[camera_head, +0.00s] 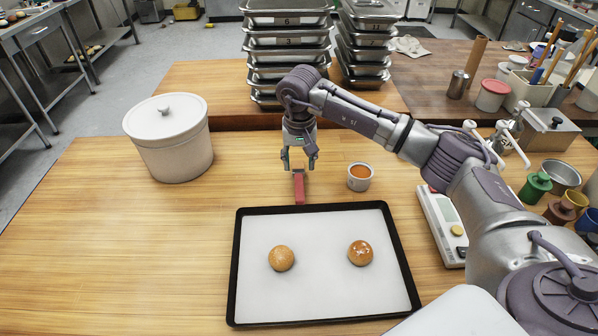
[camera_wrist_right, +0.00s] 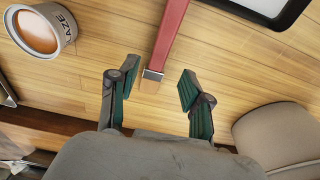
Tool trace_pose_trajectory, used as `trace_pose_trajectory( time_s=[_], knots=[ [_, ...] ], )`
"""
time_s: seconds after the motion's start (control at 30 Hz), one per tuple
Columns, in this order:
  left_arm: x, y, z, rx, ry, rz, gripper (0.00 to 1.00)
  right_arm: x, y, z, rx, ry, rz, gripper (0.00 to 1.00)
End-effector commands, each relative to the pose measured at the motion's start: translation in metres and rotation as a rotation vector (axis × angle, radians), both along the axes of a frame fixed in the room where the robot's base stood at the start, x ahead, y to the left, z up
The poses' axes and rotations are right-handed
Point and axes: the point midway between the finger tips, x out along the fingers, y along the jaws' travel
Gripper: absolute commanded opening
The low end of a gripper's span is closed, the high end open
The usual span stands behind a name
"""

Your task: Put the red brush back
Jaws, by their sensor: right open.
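The red brush (camera_head: 300,189) lies on the wooden table just behind the baking tray, its grey metal end toward my right gripper. My right gripper (camera_head: 299,163) points down over that end, open and empty. In the right wrist view, the red brush (camera_wrist_right: 170,32) runs up out of the picture. Its metal end shows between the open fingertips (camera_wrist_right: 159,72), touching neither; the height gap is hard to judge. A small glaze pot (camera_head: 359,184) with orange-brown glaze stands right of the gripper. Its lettering shows in the wrist view (camera_wrist_right: 62,18). My left gripper is not in view.
A lidded pale crock (camera_head: 172,150) stands left. A scale (camera_head: 440,225) stands right, near my right arm. Stacked metal trays (camera_head: 287,45) stand behind. The table's left front is clear.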

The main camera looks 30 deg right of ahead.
Motion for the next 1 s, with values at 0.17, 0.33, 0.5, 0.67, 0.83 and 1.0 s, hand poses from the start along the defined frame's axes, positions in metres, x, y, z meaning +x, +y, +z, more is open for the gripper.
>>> trace_pose_trajectory(
  time_s=[0.17,0.33,0.5,0.67,0.83,1.0],
  knots=[
    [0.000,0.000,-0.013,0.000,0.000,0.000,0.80,-0.003,0.002,0.040,0.000,-0.006,0.001,0.49],
    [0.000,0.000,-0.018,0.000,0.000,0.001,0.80,-0.006,0.004,0.068,0.001,-0.003,-0.001,0.49],
    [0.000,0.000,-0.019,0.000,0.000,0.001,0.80,-0.008,0.004,0.080,0.000,-0.001,0.000,0.49],
    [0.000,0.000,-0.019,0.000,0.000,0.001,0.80,-0.008,0.004,0.082,0.000,0.000,0.000,0.49],
    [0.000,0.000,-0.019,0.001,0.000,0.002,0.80,-0.008,0.004,0.082,0.000,0.001,0.000,0.49],
    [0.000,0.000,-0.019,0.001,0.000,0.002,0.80,-0.008,0.004,0.082,0.000,0.001,0.000,0.49]
  ],
)
